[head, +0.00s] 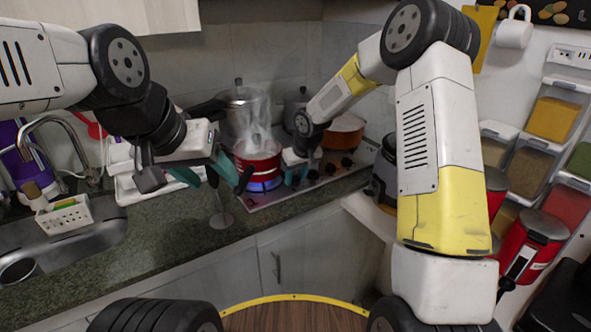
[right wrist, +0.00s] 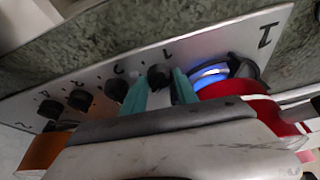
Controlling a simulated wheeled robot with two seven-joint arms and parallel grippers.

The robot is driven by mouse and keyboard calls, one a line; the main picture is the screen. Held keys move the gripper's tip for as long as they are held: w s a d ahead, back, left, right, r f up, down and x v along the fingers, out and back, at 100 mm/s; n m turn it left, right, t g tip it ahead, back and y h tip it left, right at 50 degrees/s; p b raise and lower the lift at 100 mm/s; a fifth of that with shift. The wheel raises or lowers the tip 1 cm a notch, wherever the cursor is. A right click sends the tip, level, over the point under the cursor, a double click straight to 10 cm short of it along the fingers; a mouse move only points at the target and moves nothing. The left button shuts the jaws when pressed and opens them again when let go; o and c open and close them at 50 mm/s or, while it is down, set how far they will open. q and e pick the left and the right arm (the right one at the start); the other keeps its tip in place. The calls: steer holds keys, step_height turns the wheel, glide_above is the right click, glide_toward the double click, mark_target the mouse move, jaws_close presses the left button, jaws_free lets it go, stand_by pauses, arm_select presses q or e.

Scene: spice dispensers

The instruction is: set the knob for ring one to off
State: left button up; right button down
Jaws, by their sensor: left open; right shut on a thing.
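The cooktop panel (head: 262,201) is set in the counter, with a row of black knobs along its front. In the right wrist view the knob for ring one (right wrist: 159,76) is dark, beside a printed 1. My right gripper (head: 293,178) is shut on this knob, with its teal fingers (right wrist: 159,90) on either side; its pointer direction cannot be told. Ring one (right wrist: 212,74) burns with a blue flame, also visible under the red pot (head: 257,160) in the head view. My left gripper (head: 218,176) is open and empty, above the counter left of the pot.
Other knobs (right wrist: 80,100) stand in line beside the held one. A sink (head: 90,238) is at the left. Spice dispensers (head: 553,118) hang at the right. The front counter is mostly clear.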

steer(key=shift+d+n, duration=0.1)
steer(key=shift+n, duration=0.2)
steer(key=n, duration=0.2)
steer(key=n+g+y, duration=0.1)
steer(key=n, duration=0.1)
steer(key=shift+w+d+n+y, duration=0.15)
steer(key=shift+w+n+y, duration=0.05)
steer(key=shift+n+y, duration=0.1)
steer(key=n+g, duration=0.1)
steer(key=n, duration=0.1)
steer(key=n+g, duration=0.1)
steer(key=n, duration=0.1)
steer(key=shift+w+n+y, duration=0.15)
steer(key=shift+n+y, duration=0.15)
steer(key=c, duration=0.9)
jaws_free()
steer(key=shift+c, duration=0.2)
